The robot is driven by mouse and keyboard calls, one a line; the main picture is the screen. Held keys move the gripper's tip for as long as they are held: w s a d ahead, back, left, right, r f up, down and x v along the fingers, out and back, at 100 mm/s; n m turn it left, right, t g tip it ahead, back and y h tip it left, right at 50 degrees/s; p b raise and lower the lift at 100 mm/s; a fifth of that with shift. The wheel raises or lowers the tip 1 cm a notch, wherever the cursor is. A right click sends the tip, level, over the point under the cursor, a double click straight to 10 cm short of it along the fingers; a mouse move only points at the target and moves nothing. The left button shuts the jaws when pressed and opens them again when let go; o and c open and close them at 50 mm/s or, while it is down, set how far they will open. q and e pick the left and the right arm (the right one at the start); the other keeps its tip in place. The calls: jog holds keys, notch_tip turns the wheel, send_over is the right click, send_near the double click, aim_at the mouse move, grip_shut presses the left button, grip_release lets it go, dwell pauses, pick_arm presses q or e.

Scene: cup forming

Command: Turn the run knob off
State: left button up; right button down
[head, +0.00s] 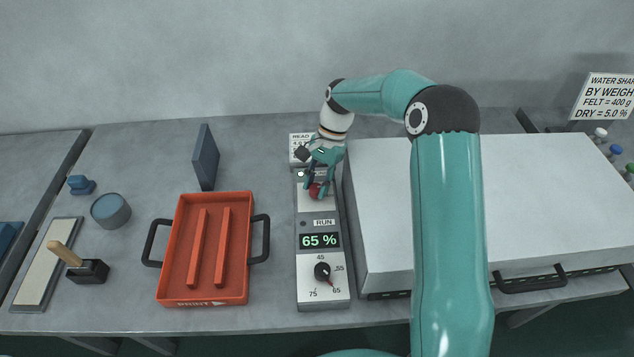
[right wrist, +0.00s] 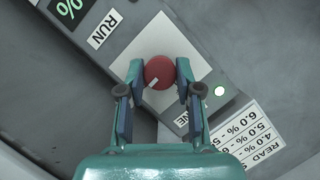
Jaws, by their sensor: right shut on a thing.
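The run knob (right wrist: 158,72) is a round red knob with a pale pointer mark, set on a white plate of the control panel (head: 310,235). In the head view the red knob (head: 316,191) is partly covered by my right gripper (head: 319,186). In the right wrist view my right gripper (right wrist: 158,75) has one finger on each side of the knob and is shut on it. A small lit lamp (right wrist: 220,91) shows beside the knob. The panel carries a RUN label (head: 323,222) and a display (head: 319,240) reading 65 %. My left gripper is not in view.
A black dial (head: 322,271) is at the panel's near end. An orange tray (head: 169,280) stands left of the panel. A large white box (head: 380,215) with a dark handle stands close on its right. A dark upright plate (head: 206,158) stands behind the tray.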

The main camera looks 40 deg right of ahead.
jog(key=n+g+p, duration=0.1)
jog(key=n, duration=0.2)
jog(key=shift+w+r+h, duration=0.15)
jog(key=shift+h, duration=0.15)
jog(key=n+g+h+p, duration=0.1)
jog(key=n, duration=0.4)
jog(key=shift+a, duration=0.1)
jog(key=n+g+h, duration=0.1)
jog(key=n+h, duration=0.1)
jog(key=n, duration=0.2)
jog(key=shift+w+n, duration=0.1)
jog(key=shift+n, duration=0.2)
jog(key=n+h, duration=0.1)
jog(key=n, duration=0.3)
jog(key=shift+a+n+h, duration=0.15)
jog(key=shift+n+h, duration=0.25)
jog(key=c, duration=0.8)
grip_release()
